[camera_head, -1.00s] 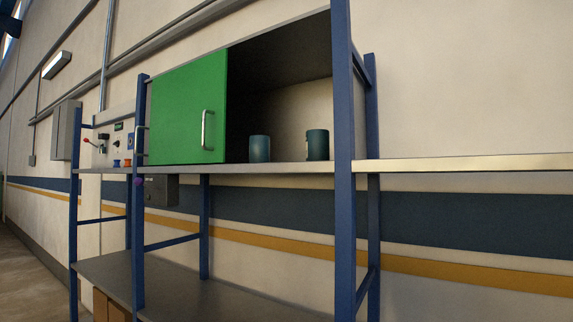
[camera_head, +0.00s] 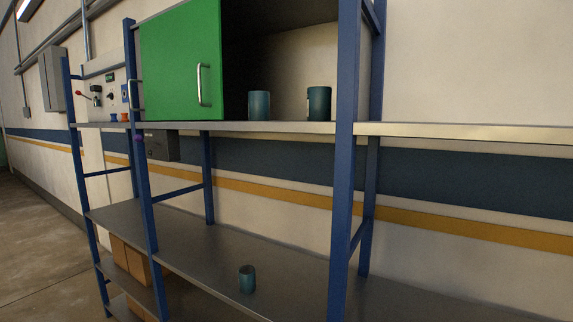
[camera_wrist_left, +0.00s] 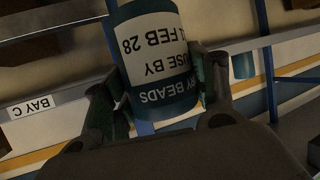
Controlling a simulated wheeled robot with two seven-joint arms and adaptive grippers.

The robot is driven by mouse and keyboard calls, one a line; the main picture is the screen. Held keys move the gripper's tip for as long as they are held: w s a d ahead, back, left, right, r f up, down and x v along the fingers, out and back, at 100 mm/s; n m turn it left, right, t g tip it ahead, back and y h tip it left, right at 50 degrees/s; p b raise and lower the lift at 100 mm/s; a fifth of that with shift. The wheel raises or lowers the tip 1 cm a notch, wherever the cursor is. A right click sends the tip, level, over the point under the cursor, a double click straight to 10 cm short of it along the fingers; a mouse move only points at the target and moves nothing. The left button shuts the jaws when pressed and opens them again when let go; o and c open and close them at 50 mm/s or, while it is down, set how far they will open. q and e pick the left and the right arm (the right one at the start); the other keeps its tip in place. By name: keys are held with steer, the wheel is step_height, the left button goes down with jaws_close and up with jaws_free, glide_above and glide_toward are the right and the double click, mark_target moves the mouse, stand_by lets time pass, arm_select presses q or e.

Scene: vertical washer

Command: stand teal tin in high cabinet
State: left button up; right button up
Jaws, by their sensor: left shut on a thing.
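My left gripper (camera_wrist_left: 160,85) is shut on a teal tin (camera_wrist_left: 150,60) in the left wrist view. The tin has a white label, upside down in that view, reading "USE BY" and "FEB 28". Neither gripper shows in the head view. The high cabinet (camera_head: 285,22) has its left half covered by a green door (camera_head: 180,65) and its right half open. Two teal tins, one left (camera_head: 259,105) and one right (camera_head: 319,103), stand upright in the open half. Another teal tin (camera_head: 247,279) stands on the lower shelf.
Blue posts (camera_head: 345,150) frame the rack, one just right of the cabinet opening. The lower shelf (camera_head: 190,235) is mostly bare. Cardboard boxes (camera_head: 135,262) sit beneath it. A control panel (camera_head: 105,95) is at left. A "BAY C" label (camera_wrist_left: 35,107) shows in the wrist view.

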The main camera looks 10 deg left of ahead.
arm_select(q)
steer(key=shift+w+d, duration=0.1)
steer(key=shift+a+f, duration=0.15)
steer(key=shift+a, duration=0.2)
steer(key=w+a+r+m+h, duration=0.1)
steer(key=w+a+r, duration=0.2)
steer(key=r, duration=2.4)
steer(key=w+a+r+m+h, duration=0.1)
steer(key=w+a+r, duration=0.3)
steer(key=r, duration=2.4)
steer(key=w+a+r+h, duration=0.1)
steer(key=w+a+r, duration=0.3)
steer(key=r, duration=2.3)
steer(key=shift+w+r+m, duration=0.3)
steer(key=shift+w+m, duration=0.1)
steer(key=shift+w, duration=0.2)
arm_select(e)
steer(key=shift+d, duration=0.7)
